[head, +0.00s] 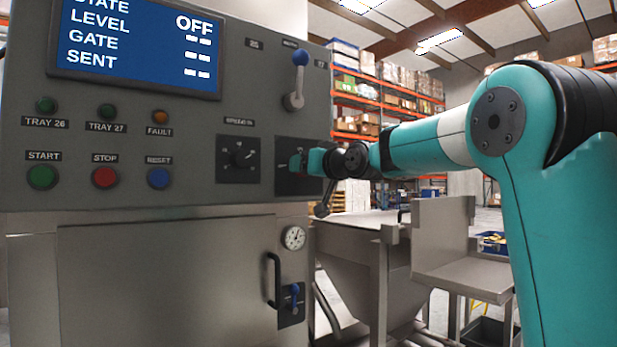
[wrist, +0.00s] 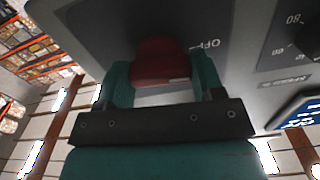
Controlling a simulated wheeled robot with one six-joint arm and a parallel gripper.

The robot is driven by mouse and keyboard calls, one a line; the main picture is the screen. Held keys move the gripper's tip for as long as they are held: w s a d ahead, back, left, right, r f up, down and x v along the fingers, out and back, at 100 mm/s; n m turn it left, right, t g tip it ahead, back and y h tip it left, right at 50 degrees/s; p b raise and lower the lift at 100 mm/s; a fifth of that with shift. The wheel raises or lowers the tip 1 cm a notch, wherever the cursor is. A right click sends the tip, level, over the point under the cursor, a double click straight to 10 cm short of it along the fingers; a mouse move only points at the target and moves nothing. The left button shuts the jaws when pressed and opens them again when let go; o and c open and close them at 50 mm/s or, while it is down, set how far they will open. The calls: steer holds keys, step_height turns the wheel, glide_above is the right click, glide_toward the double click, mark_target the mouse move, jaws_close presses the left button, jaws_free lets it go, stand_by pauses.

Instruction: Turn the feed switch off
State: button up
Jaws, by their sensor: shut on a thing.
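The feed switch is a red knob (wrist: 160,62) on a dark plate at the right side of the grey control panel. In the head view its plate (head: 286,186) shows, but the knob is hidden by my gripper. My gripper (head: 297,163) is at the plate; in the wrist view it (wrist: 163,78) is shut on the red knob, one teal finger on each side. An OFF label (wrist: 204,44) shows upside down beside the knob. The screen (head: 140,45) reads OFF at its top line, beside STATE.
A speed dial (head: 239,158) sits just left of the switch plate. A blue-tipped lever (head: 299,80) stands above it. Start (head: 42,177), stop (head: 104,177) and reset (head: 159,178) buttons are farther left. A steel hopper (head: 350,250) stands below my arm.

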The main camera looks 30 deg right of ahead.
steer(key=shift+f+n+b, duration=0.15)
steer(key=shift+n+b, duration=0.2)
steer(key=shift+n, duration=0.15)
steer(key=o, duration=0.9)
steer(key=shift+s, duration=0.1)
steer(key=s, duration=0.5)
steer(key=s+b, duration=0.1)
steer(key=s, duration=0.5)
steer(key=s+b, duration=0.1)
steer(key=s, duration=0.5)
steer(key=shift+s+d, duration=0.1)
steer(key=shift+d, duration=0.2)
